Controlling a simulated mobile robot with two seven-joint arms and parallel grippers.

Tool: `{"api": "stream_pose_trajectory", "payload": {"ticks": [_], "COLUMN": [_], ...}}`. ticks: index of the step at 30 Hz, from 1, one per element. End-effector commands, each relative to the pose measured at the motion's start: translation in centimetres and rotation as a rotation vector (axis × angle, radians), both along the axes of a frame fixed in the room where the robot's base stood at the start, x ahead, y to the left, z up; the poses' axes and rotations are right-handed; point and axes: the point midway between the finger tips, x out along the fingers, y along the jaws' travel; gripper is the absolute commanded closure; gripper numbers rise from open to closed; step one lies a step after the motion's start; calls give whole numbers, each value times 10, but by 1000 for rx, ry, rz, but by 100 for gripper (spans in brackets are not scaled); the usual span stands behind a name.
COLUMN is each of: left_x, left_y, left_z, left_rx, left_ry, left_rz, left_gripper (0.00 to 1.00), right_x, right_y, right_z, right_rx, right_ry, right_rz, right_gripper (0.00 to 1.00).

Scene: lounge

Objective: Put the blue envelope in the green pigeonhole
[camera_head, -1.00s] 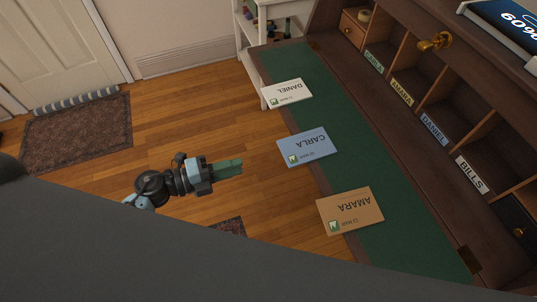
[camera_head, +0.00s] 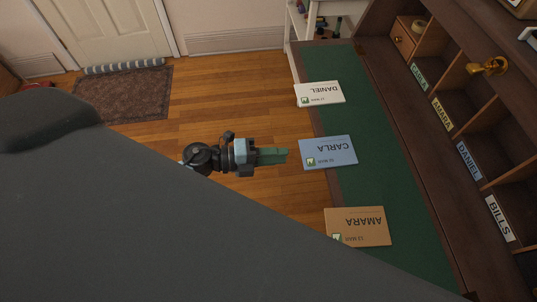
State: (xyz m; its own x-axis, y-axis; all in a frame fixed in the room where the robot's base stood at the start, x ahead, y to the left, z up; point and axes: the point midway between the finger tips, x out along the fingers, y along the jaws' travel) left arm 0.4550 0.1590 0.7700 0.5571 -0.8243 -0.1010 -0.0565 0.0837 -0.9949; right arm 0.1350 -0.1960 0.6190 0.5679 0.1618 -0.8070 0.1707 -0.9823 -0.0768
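The blue envelope (camera_head: 328,153), marked CARLA, lies flat on the green desk mat, its left end reaching slightly past the desk's left edge. The green pigeonhole carries a green CARLA label (camera_head: 418,76) in the row of compartments at upper right; its inside is partly hidden. My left gripper (camera_head: 286,156) points right, just left of the envelope with a small gap, and holds nothing visible. Its fingers are seen from above, so their opening cannot be told. My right gripper is not in view.
A white DANIEL envelope (camera_head: 319,93) lies beyond the blue one, and a tan AMARA envelope (camera_head: 358,227) nearer. Yellow AMARA (camera_head: 441,113), blue DANIEL (camera_head: 468,160) and white BILLS (camera_head: 499,218) labels mark other pigeonholes.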

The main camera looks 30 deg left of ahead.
Motion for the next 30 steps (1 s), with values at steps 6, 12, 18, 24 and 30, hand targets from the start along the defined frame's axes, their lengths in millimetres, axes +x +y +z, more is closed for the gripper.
{"api": "stream_pose_trajectory", "payload": {"ticks": [6, 12, 18, 24, 30], "left_x": [13, 25, 35, 43, 45], "left_y": [-19, -36, -52, -63, -68], "left_z": [-3, -4, -6, -8, -8], "left_rx": [-3, -2, -2, -1, -1], "left_ry": [1, 0, 0, -1, -1], "left_rz": [0, 0, 0, 0, 0], "left_gripper": [75, 75, 75, 75, 75], "right_x": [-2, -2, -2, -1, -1], "right_y": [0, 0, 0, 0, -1], "right_z": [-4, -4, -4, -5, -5], "right_rx": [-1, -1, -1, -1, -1], "right_ry": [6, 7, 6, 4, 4], "right_rz": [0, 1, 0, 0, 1], "right_gripper": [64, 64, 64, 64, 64]}}
